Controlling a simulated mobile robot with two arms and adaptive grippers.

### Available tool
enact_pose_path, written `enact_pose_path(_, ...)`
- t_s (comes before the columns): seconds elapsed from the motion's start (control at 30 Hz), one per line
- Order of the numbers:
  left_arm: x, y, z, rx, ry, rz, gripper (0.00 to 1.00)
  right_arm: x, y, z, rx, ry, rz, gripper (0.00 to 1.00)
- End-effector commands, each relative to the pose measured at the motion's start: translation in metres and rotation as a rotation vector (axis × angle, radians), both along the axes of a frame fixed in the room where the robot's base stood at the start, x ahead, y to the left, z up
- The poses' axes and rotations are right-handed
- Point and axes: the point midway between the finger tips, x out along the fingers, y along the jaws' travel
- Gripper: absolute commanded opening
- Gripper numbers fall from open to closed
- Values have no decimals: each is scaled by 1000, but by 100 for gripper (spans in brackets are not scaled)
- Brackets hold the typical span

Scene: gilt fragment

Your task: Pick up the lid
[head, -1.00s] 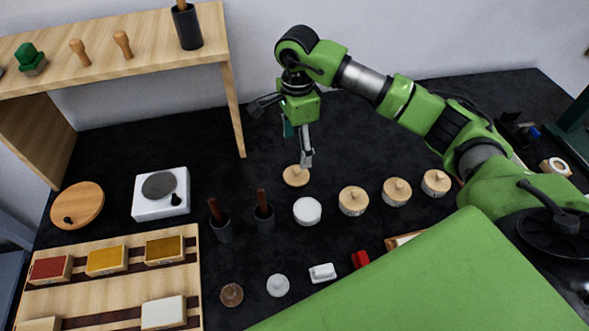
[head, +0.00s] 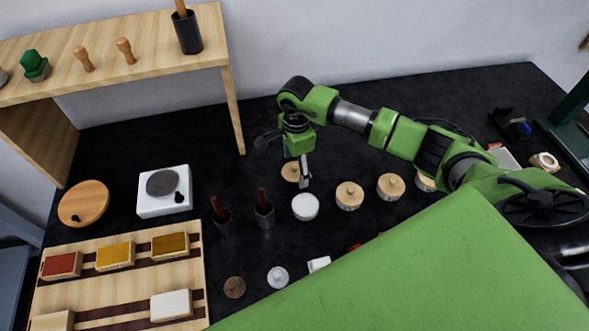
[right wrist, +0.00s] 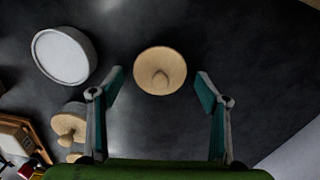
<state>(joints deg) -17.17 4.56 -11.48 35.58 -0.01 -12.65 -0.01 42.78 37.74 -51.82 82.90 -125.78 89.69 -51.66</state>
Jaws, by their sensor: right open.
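The lid (head: 291,171) is a round pale wooden disc with a knob, lying on the black table behind a white round pot (head: 305,206). In the right wrist view the lid (right wrist: 160,70) lies just ahead of and between the fingertips, knob facing the camera. My right gripper (head: 284,161) is open and empty above the lid, partly covering it in the head view. Its two spread fingers show in the right wrist view (right wrist: 158,84). The gap between fingers and lid is hard to judge. My left gripper is out of view.
Several wood-lidded pots (head: 349,195) stand in a row to the right of the white pot (right wrist: 63,56). Dark cups (head: 264,214) with brown sticks stand to the left. A wooden shelf (head: 120,75) is at back left. The table behind the lid is clear.

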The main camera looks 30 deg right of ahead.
Motion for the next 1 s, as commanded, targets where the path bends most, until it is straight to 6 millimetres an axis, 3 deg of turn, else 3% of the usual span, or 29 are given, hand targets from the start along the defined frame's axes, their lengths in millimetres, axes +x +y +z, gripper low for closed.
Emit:
enact_pose_path(0.07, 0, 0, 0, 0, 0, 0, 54, 0, 0, 0, 0, 0, 0, 64)
enact_pose_path(0.17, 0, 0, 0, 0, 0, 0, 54, 0, 0, 0, 0, 0, 0, 38)
enact_pose_path(0.2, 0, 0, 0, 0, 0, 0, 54, 0, 0, 0, 0, 0, 0, 34)
enact_pose_path(0.73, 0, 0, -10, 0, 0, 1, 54, 1, 0, 9, 1, -3, 2, 34)
enact_pose_path(0.87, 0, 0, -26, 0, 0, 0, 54, 2, -1, 25, -1, -8, 2, 34)
enact_pose_path(1.0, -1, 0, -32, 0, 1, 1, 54, -18, 0, 51, -2, -5, 5, 34)
